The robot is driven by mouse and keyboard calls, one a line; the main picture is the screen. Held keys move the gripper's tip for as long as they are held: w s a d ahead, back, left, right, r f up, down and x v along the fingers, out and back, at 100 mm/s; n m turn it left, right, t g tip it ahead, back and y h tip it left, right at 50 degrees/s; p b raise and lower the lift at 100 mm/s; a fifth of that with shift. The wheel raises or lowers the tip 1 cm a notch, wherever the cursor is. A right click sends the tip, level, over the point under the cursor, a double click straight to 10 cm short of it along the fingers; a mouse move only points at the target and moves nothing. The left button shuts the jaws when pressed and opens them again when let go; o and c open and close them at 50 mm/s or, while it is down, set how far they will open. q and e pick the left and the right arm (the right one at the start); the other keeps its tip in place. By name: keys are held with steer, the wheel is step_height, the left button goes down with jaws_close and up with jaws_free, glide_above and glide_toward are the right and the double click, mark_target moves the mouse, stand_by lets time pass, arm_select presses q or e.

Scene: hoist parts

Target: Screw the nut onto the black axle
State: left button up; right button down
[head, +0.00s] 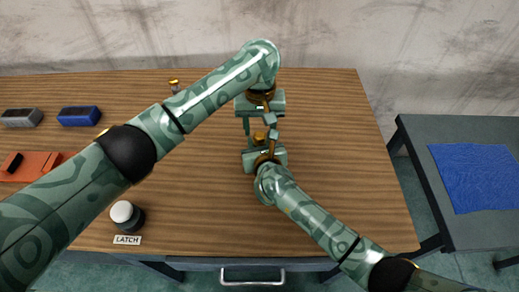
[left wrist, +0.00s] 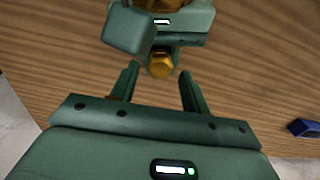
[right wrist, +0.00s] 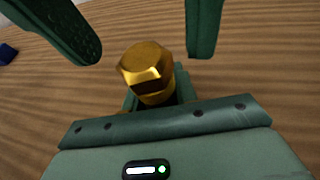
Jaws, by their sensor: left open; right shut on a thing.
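A brass-coloured hex piece, which looks like the nut (head: 259,137), is between my two grippers over the middle of the table. It shows large in the right wrist view (right wrist: 147,70) and also in the left wrist view (left wrist: 160,65). My right gripper (right wrist: 155,95) is shut on its lower part. My left gripper (left wrist: 158,75) is open, its fingers pointing at the brass piece from the opposite side and apart from it. I cannot make out the black axle for certain; a small black part (head: 13,163) lies on an orange block (head: 38,167) at the far left.
A grey block (head: 22,118) and a blue block (head: 79,116) stand at the table's left. A small brass-topped piece (head: 174,84) stands behind my left arm. A white-topped black button (head: 127,214) has a LATCH label (head: 127,240). A side table (head: 408,137) carries a blue mat (head: 478,178).

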arm_select(q)
steer(key=shift+f, duration=0.85)
steer(key=shift+c, duration=0.3)
steer(key=c, duration=0.9)
steer(key=m, duration=0.3)
steer(key=o, duration=1.1)
steer(key=shift+c, duration=0.2)
